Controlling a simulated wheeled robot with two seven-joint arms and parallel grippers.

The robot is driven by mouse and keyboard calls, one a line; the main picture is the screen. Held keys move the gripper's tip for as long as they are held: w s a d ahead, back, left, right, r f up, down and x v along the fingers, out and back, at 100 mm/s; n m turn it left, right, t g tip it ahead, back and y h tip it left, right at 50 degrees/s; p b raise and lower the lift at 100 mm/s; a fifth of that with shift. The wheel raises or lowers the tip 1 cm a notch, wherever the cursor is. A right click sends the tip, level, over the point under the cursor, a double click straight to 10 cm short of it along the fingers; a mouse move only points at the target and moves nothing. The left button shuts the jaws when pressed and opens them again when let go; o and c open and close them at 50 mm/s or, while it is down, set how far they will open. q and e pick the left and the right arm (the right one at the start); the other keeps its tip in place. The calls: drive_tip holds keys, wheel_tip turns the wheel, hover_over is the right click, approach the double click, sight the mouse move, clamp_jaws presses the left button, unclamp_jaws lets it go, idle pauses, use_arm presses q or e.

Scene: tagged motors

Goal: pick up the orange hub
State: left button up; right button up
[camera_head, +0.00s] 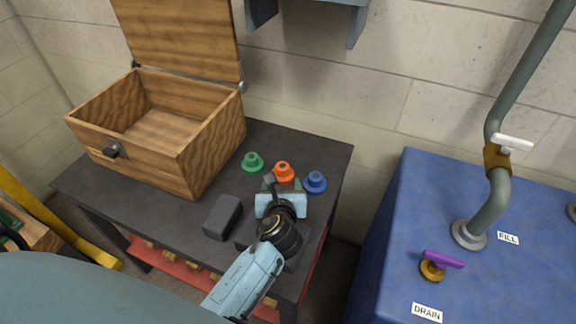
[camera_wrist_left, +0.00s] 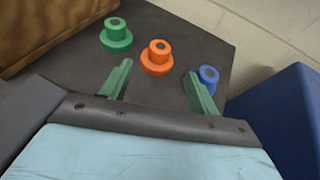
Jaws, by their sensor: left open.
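The orange hub (camera_head: 284,171) stands upright on the dark table, between a green hub (camera_head: 252,162) on its left and a blue hub (camera_head: 315,182) on its right. My left gripper (camera_head: 283,185) is just in front of the orange hub, with its jaws apart and nothing between them. In the left wrist view the orange hub (camera_wrist_left: 157,58) stands beyond the two green fingers (camera_wrist_left: 160,80), in line with the gap between them. The green hub (camera_wrist_left: 116,36) is at the upper left there. The blue hub (camera_wrist_left: 208,75) is partly hidden behind the right finger.
An open wooden box (camera_head: 191,143) with a raised lid stands on the left of the table (camera_head: 121,188). A dark grey block (camera_head: 223,217) lies left of my left arm. A blue tank (camera_head: 395,245) with pipe and valves stands to the right, across a gap.

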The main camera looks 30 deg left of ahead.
sight(282, 168)
use_arm(q)
drive_tip(key=b+x, duration=0.1)
drive_tip(key=x, duration=0.2)
drive_tip(key=shift+a+f, duration=0.1)
drive_tip(key=shift+b+x, duration=0.35)
drive_tip(key=shift+x, duration=0.9)
use_arm(e)
drive_tip(key=s+d+f, duration=0.2)
drive_tip(key=s+d, duration=0.1)
drive_tip(key=s, duration=0.2)
use_arm(q)
drive_tip(key=shift+w+a, duration=0.1)
drive_tip(key=shift+w, duration=0.1)
drive_tip(key=b+x, duration=0.2)
drive_tip(key=x, duration=0.3)
drive_tip(key=shift+f+b, duration=0.1)
drive_tip(key=shift+b, duration=0.2)
drive_tip(key=shift+w, duration=0.2)
use_arm(e)
drive_tip(key=shift+h, duration=0.4)
drive_tip(key=w, duration=0.1)
drive_tip(key=w+d+f, duration=0.1)
drive_tip(key=w+f, duration=0.1)
drive_tip(key=w, duration=0.1)
drive_tip(key=shift+w+d, duration=0.1)
drive_tip(key=shift+d, duration=0.15)
use_arm(q)
drive_tip(key=shift+c, duration=0.4)
clamp_jaws()
